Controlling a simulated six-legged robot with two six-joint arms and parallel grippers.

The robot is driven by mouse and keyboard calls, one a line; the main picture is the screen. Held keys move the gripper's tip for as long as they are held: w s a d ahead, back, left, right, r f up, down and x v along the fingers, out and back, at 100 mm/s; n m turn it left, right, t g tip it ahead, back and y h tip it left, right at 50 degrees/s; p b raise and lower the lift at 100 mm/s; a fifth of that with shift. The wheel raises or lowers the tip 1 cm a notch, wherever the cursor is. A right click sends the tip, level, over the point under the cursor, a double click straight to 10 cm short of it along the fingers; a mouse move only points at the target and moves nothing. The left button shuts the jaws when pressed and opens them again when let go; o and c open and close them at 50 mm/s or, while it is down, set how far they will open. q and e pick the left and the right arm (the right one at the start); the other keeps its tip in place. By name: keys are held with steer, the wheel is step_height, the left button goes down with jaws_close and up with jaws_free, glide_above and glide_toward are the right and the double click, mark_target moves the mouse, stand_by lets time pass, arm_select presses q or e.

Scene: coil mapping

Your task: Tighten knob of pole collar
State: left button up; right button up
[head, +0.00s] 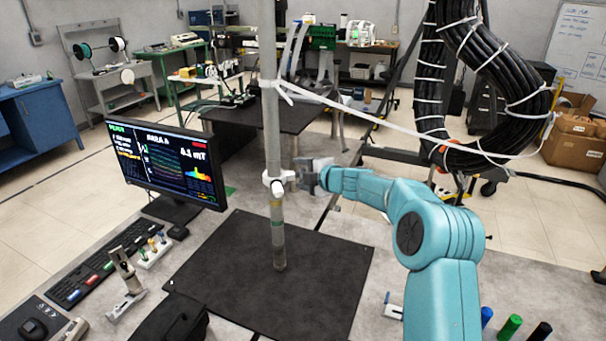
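A grey upright pole (270,120) stands on a black mat (325,265). A white collar (277,187) sits around the pole at about mid-height, with a small white knob (288,175) on its right side. My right gripper (302,172), at the end of a teal arm from the lower right, is level with the collar and right beside the knob. Its grey fingers are small and partly overlap, so I cannot tell whether they grip the knob. My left gripper is not in view.
A monitor (165,165) and a keyboard (100,265) stand left of the mat. A thick black cable coil (490,85) hangs at upper right, and a white strap (390,122) runs from it to the pole. Colored cylinders (510,326) stand at lower right.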

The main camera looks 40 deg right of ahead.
steer(key=shift+f, duration=0.1)
steer(key=shift+s+b, duration=0.3)
steer(key=shift+s, duration=0.1)
steer(key=b+v, duration=0.2)
steer(key=v, duration=1.3)
steer(key=shift+s+r+b, duration=0.15)
steer(key=shift+r+b, duration=0.15)
steer(key=shift+a, duration=0.1)
